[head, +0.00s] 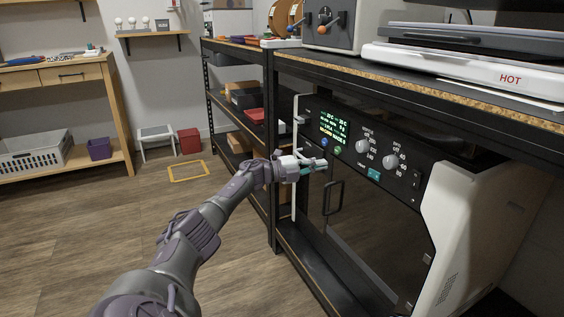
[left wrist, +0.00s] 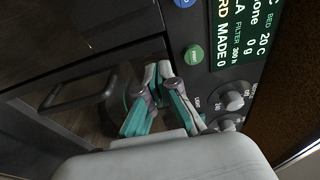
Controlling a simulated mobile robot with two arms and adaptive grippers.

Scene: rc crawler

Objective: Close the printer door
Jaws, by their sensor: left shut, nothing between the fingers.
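The printer (head: 430,215) is a white and black box on the lower level of the black shelf rack. Its dark door (head: 375,235) carries a black loop handle (head: 333,198), and the door looks about flush with the front. In the left wrist view the handle (left wrist: 78,98) is beside my fingers. My left gripper (head: 320,164) is shut and empty, in front of the printer face just below the control panel and above the handle. In the left wrist view its fingers (left wrist: 162,72) are together near the green button. Whether they touch the printer cannot be told. My right gripper is out of view.
The control panel (head: 360,150) has a lit display, knobs and buttons. The rack's shelf top (head: 465,90) overhangs the printer, and a black post (head: 271,150) stands left of it. The wooden floor (head: 90,220) at left is open.

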